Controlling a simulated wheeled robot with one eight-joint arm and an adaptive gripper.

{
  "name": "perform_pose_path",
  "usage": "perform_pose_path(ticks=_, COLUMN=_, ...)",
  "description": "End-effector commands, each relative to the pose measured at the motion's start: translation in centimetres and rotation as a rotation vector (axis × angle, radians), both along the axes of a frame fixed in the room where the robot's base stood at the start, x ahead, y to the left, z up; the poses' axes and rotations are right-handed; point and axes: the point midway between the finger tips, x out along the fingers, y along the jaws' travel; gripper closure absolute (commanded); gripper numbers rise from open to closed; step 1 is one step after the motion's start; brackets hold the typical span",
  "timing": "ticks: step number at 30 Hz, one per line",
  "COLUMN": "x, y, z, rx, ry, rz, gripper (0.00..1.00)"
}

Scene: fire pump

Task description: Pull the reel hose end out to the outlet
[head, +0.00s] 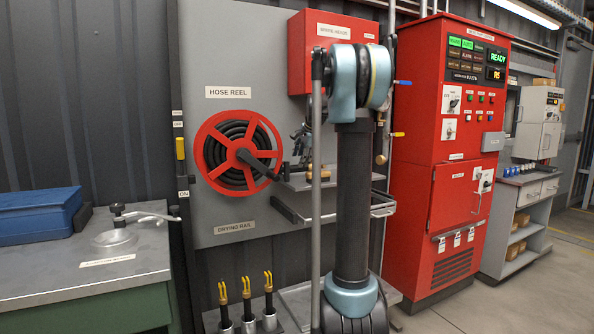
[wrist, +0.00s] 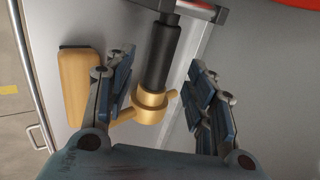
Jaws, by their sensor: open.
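The hose reel (head: 240,120) is a red spoked wheel with black hose wound on it, mounted on a grey panel at the left of the head view. The hose end is a black hose (wrist: 161,52) with a brass coupling (wrist: 150,106) in the wrist view. My gripper (wrist: 160,72) is open, with one finger on each side of the hose end. Gaps show between it and the fingers. In the head view my gripper (head: 306,132) is mostly hidden behind my arm. I cannot make out the outlet with certainty.
A tan block (wrist: 77,88) lies left of the hose end, close to the left finger. A grey shelf (head: 330,180) and a drying rail (head: 290,213) stick out from the panel. A red box (head: 302,62) hangs above. A red control cabinet (head: 428,165) stands at the right.

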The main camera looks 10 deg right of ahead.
Motion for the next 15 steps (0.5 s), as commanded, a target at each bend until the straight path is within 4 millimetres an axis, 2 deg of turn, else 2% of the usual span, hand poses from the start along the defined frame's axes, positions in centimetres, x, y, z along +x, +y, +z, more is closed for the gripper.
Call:
perform_pose_path(ticks=6, x=1.9, y=0.6, z=-3.0, rx=0.000, ry=0.000, rz=0.000, gripper=0.50)
perform_pose_path(ticks=15, x=3.1, y=1.0, z=-5.0, rx=0.000, ry=0.000, rz=0.000, gripper=0.50)
